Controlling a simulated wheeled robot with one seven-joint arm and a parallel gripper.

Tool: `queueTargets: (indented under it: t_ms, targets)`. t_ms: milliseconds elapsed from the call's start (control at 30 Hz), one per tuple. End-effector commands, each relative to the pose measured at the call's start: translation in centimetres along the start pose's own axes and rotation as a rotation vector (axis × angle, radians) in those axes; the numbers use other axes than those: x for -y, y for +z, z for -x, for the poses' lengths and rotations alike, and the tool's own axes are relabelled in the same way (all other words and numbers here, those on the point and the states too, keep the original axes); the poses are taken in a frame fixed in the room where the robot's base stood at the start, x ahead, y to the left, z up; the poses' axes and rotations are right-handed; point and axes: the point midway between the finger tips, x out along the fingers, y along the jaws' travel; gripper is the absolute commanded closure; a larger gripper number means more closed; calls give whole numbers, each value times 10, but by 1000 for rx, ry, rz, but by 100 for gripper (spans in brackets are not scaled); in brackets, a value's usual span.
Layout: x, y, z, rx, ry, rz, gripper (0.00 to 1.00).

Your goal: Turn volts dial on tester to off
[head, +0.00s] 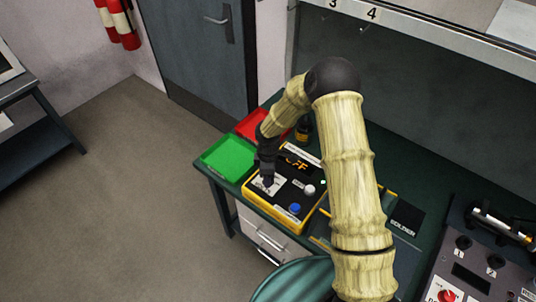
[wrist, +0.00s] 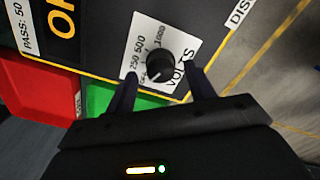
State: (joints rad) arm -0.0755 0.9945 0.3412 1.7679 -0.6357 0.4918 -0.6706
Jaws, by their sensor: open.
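The tester (head: 265,210) is a black box with yellow edges on the green bench. Its orange display (head: 297,163) seems to read OFF; part of it shows in the wrist view (wrist: 62,22). The volts dial (wrist: 158,64) is a round black knob on a white label marked 250, 500, 1000 and VOLTS. A pale mark shows on the knob, but its exact setting is hard to read. My gripper (wrist: 159,72) is open, with one finger on each side of the dial. In the head view my gripper (head: 267,180) hides most of the dial.
A white knob (head: 309,190) and a blue button (head: 295,208) sit on the tester close to my gripper. A green tray (head: 228,156) and a red tray (head: 252,124) lie beside it. A dark panel with a red knob (head: 446,296) stands at the right.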

Motion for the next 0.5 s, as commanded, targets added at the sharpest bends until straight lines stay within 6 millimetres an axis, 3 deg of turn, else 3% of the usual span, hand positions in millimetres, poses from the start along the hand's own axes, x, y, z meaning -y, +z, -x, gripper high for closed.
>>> queueTargets:
  t_ms: [500]
  targets:
    - [-2,1,98,-1,6,-3,46]
